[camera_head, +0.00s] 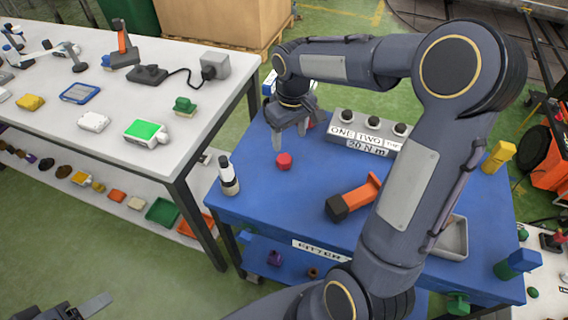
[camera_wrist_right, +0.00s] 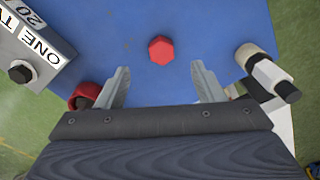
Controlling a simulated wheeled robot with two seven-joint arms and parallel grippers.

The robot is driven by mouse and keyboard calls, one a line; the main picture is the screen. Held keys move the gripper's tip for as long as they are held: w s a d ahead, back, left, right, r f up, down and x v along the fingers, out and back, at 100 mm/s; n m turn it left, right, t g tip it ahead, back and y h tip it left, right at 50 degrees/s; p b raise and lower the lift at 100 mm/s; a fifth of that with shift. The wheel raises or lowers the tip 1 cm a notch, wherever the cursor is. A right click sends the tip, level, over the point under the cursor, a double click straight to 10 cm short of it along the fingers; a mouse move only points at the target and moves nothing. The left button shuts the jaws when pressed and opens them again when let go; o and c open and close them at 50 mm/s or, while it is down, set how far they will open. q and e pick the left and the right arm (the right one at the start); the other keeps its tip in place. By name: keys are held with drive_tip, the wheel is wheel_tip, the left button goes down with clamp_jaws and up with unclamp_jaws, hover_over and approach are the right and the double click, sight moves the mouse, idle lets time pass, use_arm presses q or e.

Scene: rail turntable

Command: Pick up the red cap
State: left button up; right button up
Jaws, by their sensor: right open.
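A small red cap (camera_head: 284,161) sits on the blue table (camera_head: 262,200) near its left side. In the right wrist view the red cap (camera_wrist_right: 161,49) looks hexagonal and lies beyond the fingertips, centred between them. My right gripper (camera_head: 294,136) is open and empty above the table, just behind the cap in the head view. Its two grey fingers (camera_wrist_right: 160,72) are wide apart in the wrist view and do not touch the cap. My left gripper (camera_head: 75,308) shows only partly at the bottom left corner; its opening is unclear.
A second red round piece (camera_wrist_right: 84,95) stands beside the left finger in the wrist view. A black-and-white bottle-like object (camera_head: 229,178) stands left of the cap. A grey labelled block (camera_head: 362,130) and an orange-and-black tool (camera_head: 352,198) are to the right.

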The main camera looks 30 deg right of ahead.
sight(284, 158)
drive_tip(key=shift+w+d+f, duration=0.1)
drive_tip(key=shift+w+f, duration=0.7)
drive_tip(key=shift+f, duration=0.3)
drive_tip(key=f, duration=0.7)
drive_tip(key=shift+w+a+p, duration=0.1)
drive_tip(key=shift+a+p, duration=0.2)
drive_tip(key=shift+a, duration=0.1)
drive_tip(key=c, duration=1.1)
drive_tip(key=shift+o, duration=0.2)
drive_tip(key=shift+r, duration=0.1)
drive_tip(key=shift+r, duration=0.65)
drive_tip(key=s+a+r+b, duration=0.1)
drive_tip(key=s+a+r, duration=0.2)
drive_tip(key=s+r, duration=0.8)
drive_tip(key=s, duration=0.2)
drive_tip(key=shift+s+a+r+b, duration=0.2)
drive_tip(key=shift+s+a+b, duration=0.1)
drive_tip(key=shift+a+b, duration=0.1)
